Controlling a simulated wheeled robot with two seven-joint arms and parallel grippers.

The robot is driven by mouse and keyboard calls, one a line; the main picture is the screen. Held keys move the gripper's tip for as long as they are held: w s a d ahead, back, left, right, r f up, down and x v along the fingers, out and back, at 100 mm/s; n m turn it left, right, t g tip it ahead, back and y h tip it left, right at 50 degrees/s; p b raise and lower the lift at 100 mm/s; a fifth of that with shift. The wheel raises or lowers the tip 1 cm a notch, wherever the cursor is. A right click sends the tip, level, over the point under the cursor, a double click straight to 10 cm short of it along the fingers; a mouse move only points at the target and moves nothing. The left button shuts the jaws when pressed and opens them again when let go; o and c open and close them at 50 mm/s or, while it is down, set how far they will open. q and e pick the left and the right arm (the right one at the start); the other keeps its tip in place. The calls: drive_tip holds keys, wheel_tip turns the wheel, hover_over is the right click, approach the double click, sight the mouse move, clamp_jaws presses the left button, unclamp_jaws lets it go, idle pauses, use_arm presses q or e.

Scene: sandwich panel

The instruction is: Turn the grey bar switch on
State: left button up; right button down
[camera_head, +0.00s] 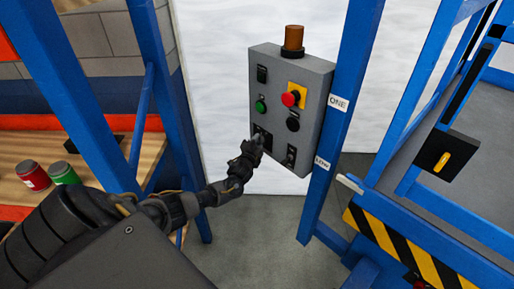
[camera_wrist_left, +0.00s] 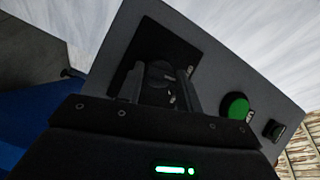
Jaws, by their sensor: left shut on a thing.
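A grey control panel box (camera_head: 283,82) stands upright behind my left gripper. The bar switch sits on a dark square plate (camera_head: 266,134) at the panel's lower left, mostly hidden by the gripper in the head view. In the left wrist view the switch (camera_wrist_left: 163,74) shows dimly as a dark round part between the fingers. My left gripper (camera_head: 257,143) is at the switch, with its fingers (camera_wrist_left: 160,88) on either side and shut on it. The angle of the bar is too dark to read. My right gripper is not in view.
A green button (camera_head: 260,105) sits just above the switch. A red button (camera_head: 290,98) on yellow, a black knob (camera_head: 293,124) and another switch (camera_head: 290,155) are to its right. An orange beacon (camera_head: 293,38) tops the box. A blue post (camera_head: 341,110) stands close on the right.

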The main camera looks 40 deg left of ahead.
use_arm(q)
drive_tip(key=m+t+b, duration=0.1)
drive_tip(key=m+b, duration=0.1)
drive_tip(key=f+m+b, duration=0.1)
drive_tip(key=m+b, duration=0.1)
drive_tip(key=shift+f+t+y, duration=0.1)
drive_tip(key=shift+t+y, duration=0.3)
drive_tip(key=shift+m+t+h+b, duration=0.3)
drive_tip(key=shift+m+t+b, duration=0.5)
drive_tip(key=shift+m+b, duration=0.7)
drive_tip(key=shift+m, duration=0.3)
drive_tip(key=o, duration=0.9)
drive_tip(key=shift+r, duration=0.2)
drive_tip(key=v, duration=1)
drive_tip(key=shift+s+f+b, duration=0.2)
drive_tip(key=shift+s+b, duration=0.15)
